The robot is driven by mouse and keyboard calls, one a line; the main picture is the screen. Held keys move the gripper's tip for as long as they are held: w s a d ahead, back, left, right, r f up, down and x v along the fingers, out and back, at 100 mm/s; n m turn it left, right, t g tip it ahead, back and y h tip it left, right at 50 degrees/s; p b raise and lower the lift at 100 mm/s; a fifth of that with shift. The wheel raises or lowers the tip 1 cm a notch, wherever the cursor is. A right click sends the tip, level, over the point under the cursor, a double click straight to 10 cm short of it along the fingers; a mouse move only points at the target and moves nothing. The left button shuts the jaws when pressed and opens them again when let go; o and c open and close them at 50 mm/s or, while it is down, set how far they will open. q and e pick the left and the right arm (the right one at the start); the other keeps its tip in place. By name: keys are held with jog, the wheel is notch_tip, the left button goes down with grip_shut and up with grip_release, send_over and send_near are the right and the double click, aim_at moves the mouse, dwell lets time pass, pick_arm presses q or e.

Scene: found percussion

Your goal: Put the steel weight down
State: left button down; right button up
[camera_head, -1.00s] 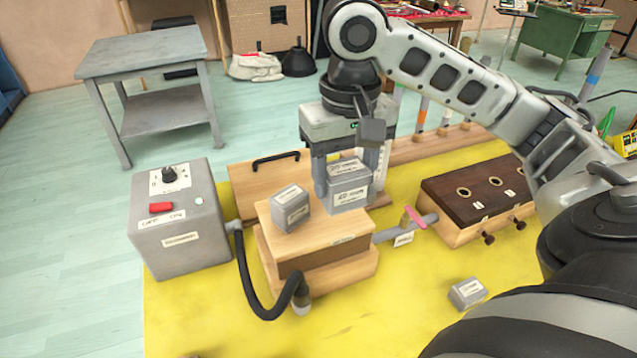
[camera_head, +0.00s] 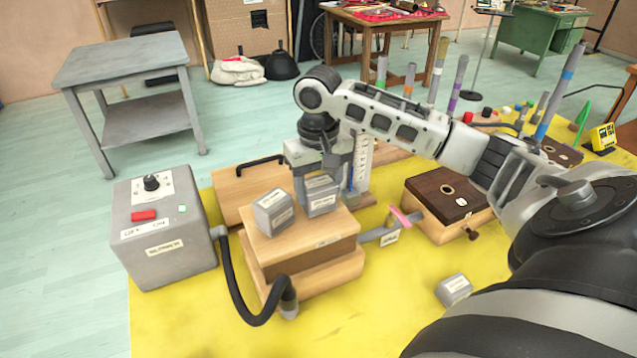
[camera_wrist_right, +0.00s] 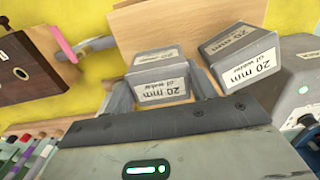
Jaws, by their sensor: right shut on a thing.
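A grey steel weight (camera_head: 322,200) labelled "20 mm of water" is between the fingers of my right gripper (camera_head: 322,193), which is shut on it. It is upright at the top of the wooden box (camera_head: 317,244), at its back right; I cannot tell whether its underside touches. In the right wrist view the held weight (camera_wrist_right: 160,88) fills the space between the fingertips (camera_wrist_right: 160,95). A second, similar weight (camera_head: 273,212) stands on the box just left of it, with a narrow gap. A third weight (camera_head: 454,290) lies on the yellow mat to the right. My left gripper is not in view.
A grey switch box (camera_head: 163,232) stands left, joined to the wooden box by a black hose (camera_head: 236,297). A pipe with a pink lever (camera_head: 400,217) leads right to a dark-topped chest (camera_head: 440,200). Bare yellow mat (camera_head: 375,325) lies in front.

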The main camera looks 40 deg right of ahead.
aim_at(319, 183)
jog(key=shift+f, duration=0.1)
jog(key=shift+f, duration=0.15)
jog(key=o, duration=1.2)
jog(key=shift+c, duration=0.2)
notch_tip(319, 183, up, 12)
jog(key=shift+s, duration=0.1)
